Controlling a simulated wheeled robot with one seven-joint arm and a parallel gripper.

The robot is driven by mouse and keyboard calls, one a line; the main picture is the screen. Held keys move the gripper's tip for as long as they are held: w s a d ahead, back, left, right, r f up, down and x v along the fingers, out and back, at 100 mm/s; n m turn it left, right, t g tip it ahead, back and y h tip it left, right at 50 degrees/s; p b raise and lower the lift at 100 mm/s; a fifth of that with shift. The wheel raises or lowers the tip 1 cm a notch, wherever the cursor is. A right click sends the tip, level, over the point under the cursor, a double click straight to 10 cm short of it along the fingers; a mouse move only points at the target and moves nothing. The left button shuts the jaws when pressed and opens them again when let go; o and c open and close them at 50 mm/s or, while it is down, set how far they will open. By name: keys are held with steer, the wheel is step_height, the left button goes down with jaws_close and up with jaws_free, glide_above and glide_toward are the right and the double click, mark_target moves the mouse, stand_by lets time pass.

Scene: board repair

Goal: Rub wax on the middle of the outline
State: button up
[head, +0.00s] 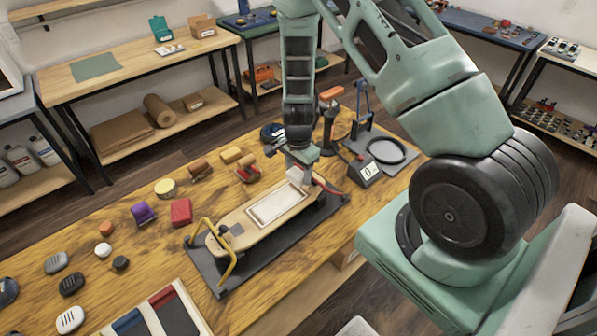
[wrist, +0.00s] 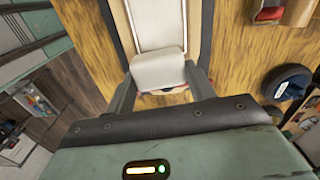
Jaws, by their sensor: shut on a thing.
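My gripper (head: 302,158) is shut on a pale wax block (wrist: 158,70), which also shows in the head view (head: 296,175). The long wooden deck (head: 238,222) lies on a dark mat on the workbench. A white rectangular outline (head: 276,208) is marked on the deck's middle part. The block is at the outline's far end in the head view, and in the wrist view it overlaps the near end of the outline (wrist: 157,22). I cannot tell whether the block touches the deck. The wrist view shows a finger on each side of the block.
A yellow clamp (head: 229,262) stands at the deck's near end. A red block (head: 181,212), a purple roll (head: 143,213) and several small pieces lie to the left. A scale-like device (head: 364,169) and a black ring (head: 387,151) are to the right.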

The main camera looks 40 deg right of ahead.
steer(key=shift+r, duration=0.65)
steer(key=shift+r+p, duration=1.5)
steer(key=shift+r, duration=0.05)
steer(key=shift+f, duration=0.1)
